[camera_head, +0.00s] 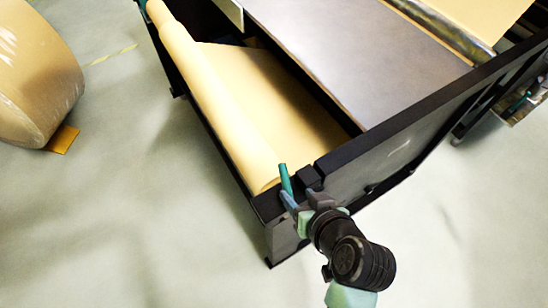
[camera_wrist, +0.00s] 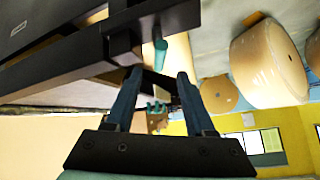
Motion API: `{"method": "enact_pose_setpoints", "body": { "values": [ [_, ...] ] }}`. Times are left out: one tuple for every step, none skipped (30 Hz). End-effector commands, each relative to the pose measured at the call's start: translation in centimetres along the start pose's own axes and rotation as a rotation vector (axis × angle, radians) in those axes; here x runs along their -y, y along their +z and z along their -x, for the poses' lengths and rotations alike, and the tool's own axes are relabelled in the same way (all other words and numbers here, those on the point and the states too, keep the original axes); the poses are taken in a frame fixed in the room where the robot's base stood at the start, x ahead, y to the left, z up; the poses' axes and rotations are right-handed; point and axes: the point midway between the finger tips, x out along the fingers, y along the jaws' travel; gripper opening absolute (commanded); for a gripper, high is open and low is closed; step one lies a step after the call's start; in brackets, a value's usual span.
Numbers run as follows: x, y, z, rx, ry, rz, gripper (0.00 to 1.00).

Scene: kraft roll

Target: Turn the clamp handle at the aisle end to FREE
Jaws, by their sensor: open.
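The teal clamp handle (camera_head: 285,178) stands up at the near corner of the dark machine frame, at the end of the kraft roll. My gripper (camera_head: 302,196) is at this corner, right beside the handle. In the wrist view the handle (camera_wrist: 160,53) shows just past the tips of my two open fingers (camera_wrist: 158,78), in line with the gap between them. The fingers are apart with nothing held. I cannot tell whether a finger touches the handle. No FREE marking is readable. The narrow kraft roll (camera_head: 215,105) lies along the frame's left side.
The dark frame rail (camera_head: 400,125) runs up to the right from the corner, close to my gripper. A large kraft roll (camera_head: 38,75) stands on the floor at left, and also shows in the wrist view (camera_wrist: 268,65).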

Motion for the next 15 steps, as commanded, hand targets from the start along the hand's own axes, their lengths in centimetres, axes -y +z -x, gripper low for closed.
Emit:
{"method": "enact_pose_setpoints", "body": {
  "values": [
    [0.1,0.0,-0.5,0.001,-0.002,0.001,0.55],
    [0.1,0.0,-0.8,0.002,-0.003,0.001,0.55],
    [0.1,-0.1,-1.4,0.001,-0.003,0.001,0.55],
    [0.1,-0.1,-1.9,0.001,-0.004,0.001,0.55],
    [0.2,-0.1,-2.4,0.001,-0.004,0.002,0.55],
    [0.1,-0.1,-3.0,0.0,-0.003,0.001,0.55],
    [0.1,-0.2,-3.6,-0.001,-0.002,0.0,0.55],
    [0.1,-0.2,-4.2,0.0,-0.002,0.001,0.55],
    [0.1,-0.2,-4.9,-0.001,-0.002,0.002,0.55],
    [0.2,-0.2,-5.5,0.0,-0.002,0.002,0.55],
    [0.1,-0.2,-6.0,-0.002,-0.002,0.002,0.55],
    [0.1,-0.2,-6.7,-0.001,-0.002,0.002,0.55],
    [0.1,-0.3,-7.2,-0.002,-0.002,0.002,0.55],
    [0.1,-0.2,-7.8,-0.001,-0.001,0.003,0.55],
    [0.1,-0.2,-8.4,-0.002,0.0,0.002,0.55]
  ]
}}
